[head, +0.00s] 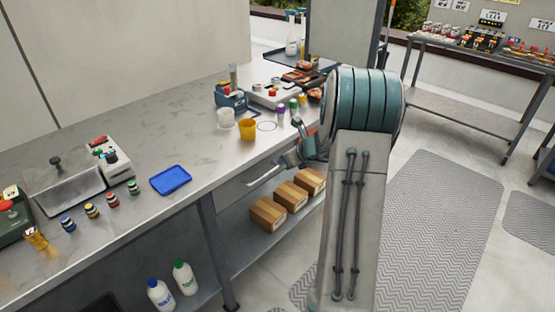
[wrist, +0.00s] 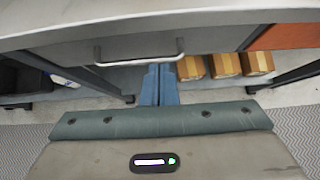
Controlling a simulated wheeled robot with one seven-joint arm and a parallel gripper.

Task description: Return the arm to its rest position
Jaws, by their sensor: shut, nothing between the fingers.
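My arm (head: 348,215) reaches up and bends over in front of the workbench in the head view. My gripper (head: 285,160) is at the bench's front edge, partly hidden by my arm. In the wrist view its blue fingers (wrist: 160,85) are together and empty. They lie close to a metal drawer handle (wrist: 138,58), which also shows in the head view (head: 265,176). I cannot tell whether the fingers touch the handle.
The workbench top (head: 130,150) carries a blue tray (head: 171,180), an orange cup (head: 248,130) and several jars. Cardboard boxes (head: 268,215) and two bottles (head: 160,294) stand on the shelf below. The floor with a grey mat (head: 440,220) is clear at right.

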